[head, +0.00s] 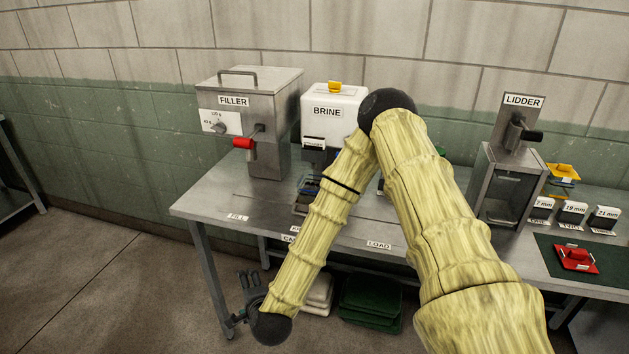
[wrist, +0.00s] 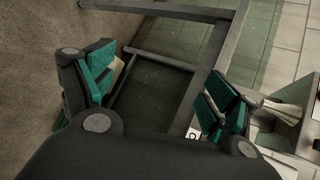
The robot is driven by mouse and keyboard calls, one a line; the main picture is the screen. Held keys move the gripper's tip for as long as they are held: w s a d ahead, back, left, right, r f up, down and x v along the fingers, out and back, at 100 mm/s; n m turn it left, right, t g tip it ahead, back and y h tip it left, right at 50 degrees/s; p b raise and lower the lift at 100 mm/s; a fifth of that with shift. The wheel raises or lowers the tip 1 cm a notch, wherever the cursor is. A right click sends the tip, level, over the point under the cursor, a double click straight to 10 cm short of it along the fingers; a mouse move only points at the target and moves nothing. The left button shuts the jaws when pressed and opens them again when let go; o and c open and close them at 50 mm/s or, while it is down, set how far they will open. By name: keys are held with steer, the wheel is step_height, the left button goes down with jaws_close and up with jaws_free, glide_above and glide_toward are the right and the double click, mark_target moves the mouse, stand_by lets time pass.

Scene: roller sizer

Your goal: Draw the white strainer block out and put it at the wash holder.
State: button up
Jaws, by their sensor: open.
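My gripper (head: 240,300) hangs low in front of the table's left front leg, below the tabletop. In the wrist view my gripper (wrist: 158,82) has its green-padded fingers wide apart with nothing between them. A white machine marked BRINE (head: 333,108) stands at the back of the table, right of the filler. A small white-faced piece (head: 314,142) with unreadable dark print sits low on its front; it may be the strainer block. My gripper is well away from it. My arm covers the table right of the brine machine, and I cannot make out the wash holder.
The steel FILLER (head: 250,120) with a red-handled lever stands left. The LIDDER (head: 508,170) stands right, beside gauge blocks (head: 572,213) and a red piece (head: 577,258) on a dark mat. White and green stacks (head: 370,300) lie under the table (head: 215,205).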

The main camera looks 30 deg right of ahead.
steer(key=w+d+r+m+t+h, duration=0.2)
steer(key=w+d+r+m+h, duration=0.1)
steer(key=w+d+r+m, duration=0.4)
steer(key=m+g+h, duration=0.2)
steer(key=m+h, duration=0.8)
steer(key=m, duration=0.8)
glide_toward(313, 140)
steer(key=f, duration=0.1)
steer(key=p+x, duration=0.1)
steer(key=x, duration=0.4)
steer(key=shift+s+r, duration=0.1)
steer(key=shift+s, duration=0.1)
steer(key=shift+w+d+p, duration=0.35)
steer(key=shift+d+p, duration=0.05)
steer(key=shift+d, duration=0.05)
steer(key=shift+w+d+r+p, duration=0.15)
steer(key=shift+w+d+p, duration=0.15)
steer(key=shift+p, duration=0.15)
steer(key=p+x, duration=0.2)
steer(key=x, duration=0.1)
steer(key=shift+w+r, duration=0.2)
steer(key=shift+r, duration=0.1)
steer(key=shift+w+d+f+p, duration=0.15)
steer(key=shift+w+d+p, duration=0.2)
steer(key=shift+d, duration=0.1)
